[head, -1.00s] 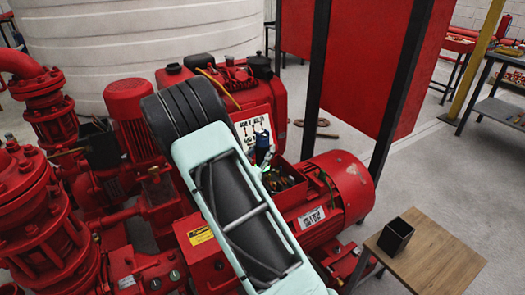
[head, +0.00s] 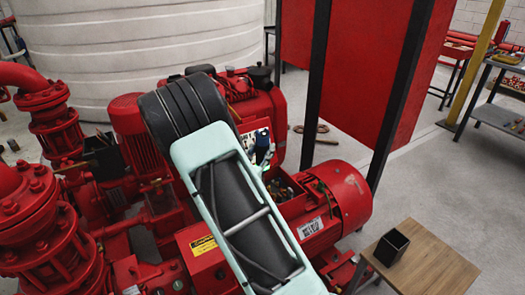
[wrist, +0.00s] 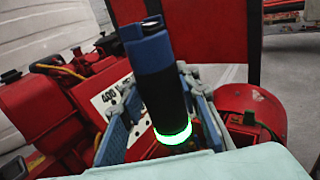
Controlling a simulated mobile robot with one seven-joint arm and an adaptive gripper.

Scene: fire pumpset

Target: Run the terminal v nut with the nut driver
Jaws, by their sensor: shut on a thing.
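The nut driver (wrist: 157,85) is a black and blue cylinder with a glowing green ring at its lower end. My gripper (wrist: 165,125) is shut on it, with blue-grey fingers on both sides. In the head view the driver's blue body (head: 262,145) shows just past my arm, above the open terminal box (head: 285,188) on the red motor (head: 340,200). Coloured parts show inside the box, but terminal v and its nut cannot be made out. The driver's tip is hidden, so I cannot tell whether it touches anything.
A white label plate (wrist: 113,98) stands behind the gripper. Red pipes and valves (head: 40,200) fill the left. A wooden table (head: 430,270) with a black holder (head: 391,247) stands at right. A red panel on dark posts (head: 348,70) rises behind the motor.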

